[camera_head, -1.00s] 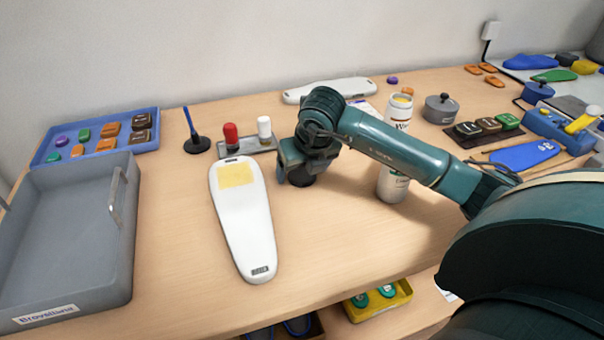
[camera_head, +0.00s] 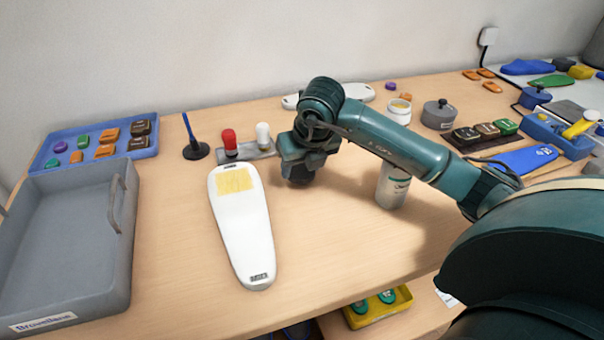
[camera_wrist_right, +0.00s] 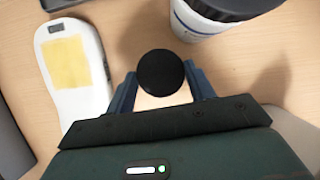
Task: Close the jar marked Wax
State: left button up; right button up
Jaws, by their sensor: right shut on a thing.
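My right gripper (camera_head: 297,180) is over the table, right of the white insole form. In the right wrist view it (camera_wrist_right: 161,80) is shut on a round black lid (camera_wrist_right: 161,70) at its fingertips. An open white jar (camera_head: 399,108) with yellowish contents stands behind my right forearm, which hides its label. A second white jar (camera_head: 392,188) is in front of that forearm, its top hidden; in the right wrist view a jar with a dark lid (camera_wrist_right: 228,8) stands right of the gripper. My left gripper is not in view.
The white insole form (camera_head: 243,235) with a yellow patch lies left of the gripper. A stand with red and white pegs (camera_head: 258,148) is behind it. A grey tray (camera_head: 122,255) and a blue tray (camera_head: 75,138) are at left. The front middle of the table is clear.

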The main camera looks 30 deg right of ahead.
aim_at(302, 172)
notch_tip(302, 172, up, 7)
jog(key=shift+r, duration=0.2)
dwell(0.4)
